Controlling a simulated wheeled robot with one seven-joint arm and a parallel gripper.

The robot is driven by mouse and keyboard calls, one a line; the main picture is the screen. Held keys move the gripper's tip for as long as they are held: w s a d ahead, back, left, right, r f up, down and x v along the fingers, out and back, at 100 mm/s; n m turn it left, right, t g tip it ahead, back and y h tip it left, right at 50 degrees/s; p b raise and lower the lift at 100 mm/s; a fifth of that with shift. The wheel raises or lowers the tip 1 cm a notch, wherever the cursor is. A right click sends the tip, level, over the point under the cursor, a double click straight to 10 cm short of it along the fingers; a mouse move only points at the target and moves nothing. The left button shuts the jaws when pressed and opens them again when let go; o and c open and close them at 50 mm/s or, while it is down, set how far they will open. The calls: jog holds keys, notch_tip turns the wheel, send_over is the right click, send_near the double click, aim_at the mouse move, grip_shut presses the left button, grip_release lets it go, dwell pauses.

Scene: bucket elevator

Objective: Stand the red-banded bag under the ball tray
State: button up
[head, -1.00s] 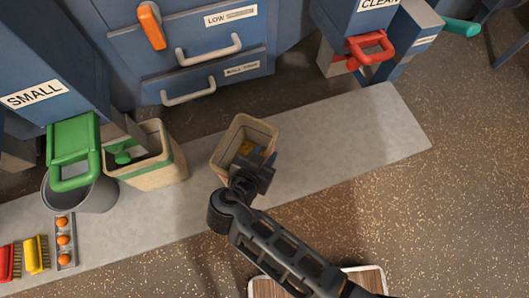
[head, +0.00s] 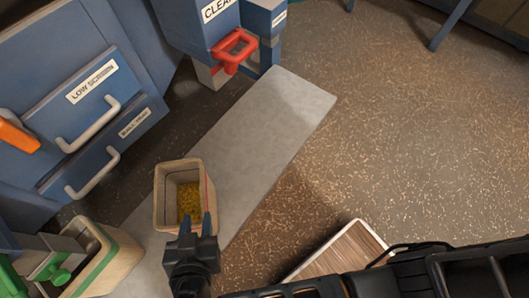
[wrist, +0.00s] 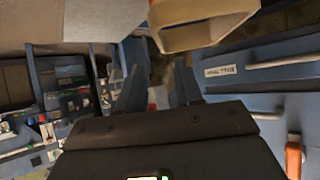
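The red-banded bag (head: 163,208) is an open tan bag with yellow grain inside. A thin red line shows on its right side, and it stands upright at the concrete strip. My gripper (head: 195,218) is at its near rim, with two dark fingers apart. In the wrist view the fingers (wrist: 158,88) have a gap with nothing between them, and the bag's rim (wrist: 215,33) lies beyond and above them in the picture. The lower blue drawer (head: 92,172) has a small blurred label that may read "ball tray"; the wrist view also shows it (wrist: 265,75).
A second bag (head: 118,262) stands at lower left by a green handle (head: 50,272). A blue chute with a red handle (head: 235,48) is at the top. The concrete strip (head: 270,125) is clear right of the bag. A wood-topped board (head: 345,250) lies in front.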

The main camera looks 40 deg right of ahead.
jog(key=s+d+f+n+g+y, duration=0.1)
jog(key=s+d+f+n+y, duration=0.25)
jog(key=d, duration=0.35)
jog(key=s+d+f+n+g+y, duration=0.1)
jog(key=s+d+f+n+y, duration=0.1)
jog(key=s+d, duration=0.4)
jog(key=s+d+r+t, duration=0.2)
jog(key=s+d+r, duration=0.1)
jog(key=r, duration=0.5)
jog(key=s+d+r+t, duration=0.2)
jog(key=s+d+r, duration=0.1)
jog(key=r, duration=0.5)
jog(key=s+d+r+t, duration=0.3)
jog(key=s+d+r, duration=0.1)
jog(key=r, duration=0.5)
jog(key=shift+d, duration=0.7)
jog(key=shift+r+n, duration=0.1)
jog(key=shift+n, duration=0.15)
